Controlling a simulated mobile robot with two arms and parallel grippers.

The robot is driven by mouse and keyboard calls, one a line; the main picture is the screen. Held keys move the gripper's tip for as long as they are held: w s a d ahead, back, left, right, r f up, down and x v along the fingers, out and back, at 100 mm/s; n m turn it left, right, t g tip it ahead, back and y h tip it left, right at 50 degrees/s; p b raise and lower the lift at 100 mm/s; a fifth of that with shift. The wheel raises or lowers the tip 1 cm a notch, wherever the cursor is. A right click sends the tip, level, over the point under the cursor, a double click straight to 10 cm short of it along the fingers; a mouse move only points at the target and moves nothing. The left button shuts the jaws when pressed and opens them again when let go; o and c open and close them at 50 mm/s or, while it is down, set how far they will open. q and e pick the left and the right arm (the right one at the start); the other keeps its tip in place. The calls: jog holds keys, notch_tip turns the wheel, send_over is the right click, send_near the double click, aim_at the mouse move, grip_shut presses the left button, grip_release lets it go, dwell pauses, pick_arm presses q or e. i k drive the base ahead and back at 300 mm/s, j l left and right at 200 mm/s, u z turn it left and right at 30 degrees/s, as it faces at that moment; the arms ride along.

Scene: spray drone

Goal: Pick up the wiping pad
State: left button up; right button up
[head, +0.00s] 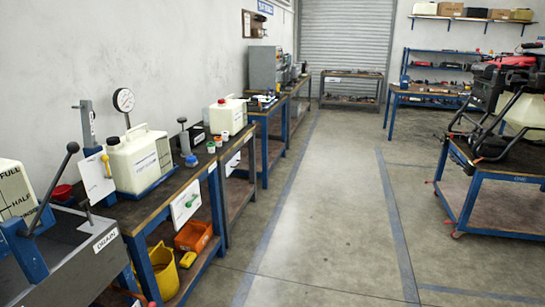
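I cannot pick out a wiping pad for certain in the head view. A small yellow block (187,259) lies on the lower shelf of the near left bench, in front of an orange bin (194,236); I cannot tell what it is. Neither of my grippers is in view.
The near left bench (150,205) holds a white jug (140,160), a gauge (123,100) and several small bottles. A yellow bucket (164,270) stands below. A grey "DRAIN" basin (75,262) is nearest. A drone (510,95) sits on a blue cart (495,185) at right. The middle floor is clear.

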aim_at(188, 260)
jog(key=i+l+u, duration=0.15)
jog(key=i, duration=0.4)
jog(key=i+u, duration=0.1)
jog(key=i, duration=0.4)
jog(key=i+l+u, duration=0.15)
jog(key=i, duration=0.4)
jog(key=l, duration=0.1)
